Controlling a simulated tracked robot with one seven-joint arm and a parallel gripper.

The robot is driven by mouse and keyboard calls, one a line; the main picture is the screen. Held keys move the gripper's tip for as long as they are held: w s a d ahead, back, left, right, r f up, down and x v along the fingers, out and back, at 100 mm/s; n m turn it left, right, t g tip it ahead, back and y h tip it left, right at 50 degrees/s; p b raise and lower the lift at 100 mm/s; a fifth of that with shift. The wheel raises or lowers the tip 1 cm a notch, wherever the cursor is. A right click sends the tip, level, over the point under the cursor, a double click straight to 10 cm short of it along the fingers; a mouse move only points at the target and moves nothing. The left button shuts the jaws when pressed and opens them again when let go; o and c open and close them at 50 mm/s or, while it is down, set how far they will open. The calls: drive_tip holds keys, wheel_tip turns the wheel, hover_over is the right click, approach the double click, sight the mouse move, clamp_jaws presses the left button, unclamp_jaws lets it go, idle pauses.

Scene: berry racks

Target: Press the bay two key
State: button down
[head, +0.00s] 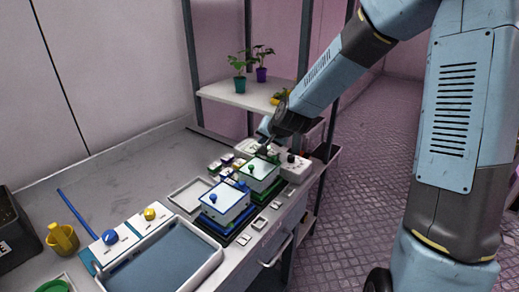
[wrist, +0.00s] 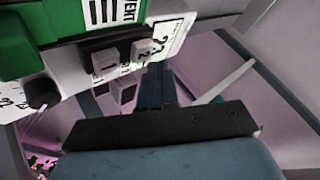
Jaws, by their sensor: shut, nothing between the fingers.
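In the wrist view, a white control panel (wrist: 185,25) with printed labels fills the top. A pale key marked 2 (wrist: 147,49) stands out from it, with a greyer key marked 1 (wrist: 104,61) to its left. My gripper (wrist: 156,82) is shut and empty. Its dark fingertips lie just below the key marked 2 in the picture, close to it; I cannot tell whether they touch. In the head view, my gripper (head: 264,137) is over the far right part of the bench, and the keys are too small to make out.
A black knob (wrist: 42,93) and a green block (wrist: 28,40) are left of the keys. On the bench are a white box with a dark knob (head: 295,168), a green-based box with a pale lid (head: 259,172), a blue-based one (head: 224,203) and a large tray (head: 170,262). A plant shelf (head: 238,95) stands behind.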

drive_tip(key=shift+s+f, duration=0.1)
drive_tip(key=shift+f, duration=0.45)
idle(1.1)
drive_tip(key=shift+r, duration=0.65)
wheel_tip(320, 180, up, 6)
idle(0.8)
idle(1.9)
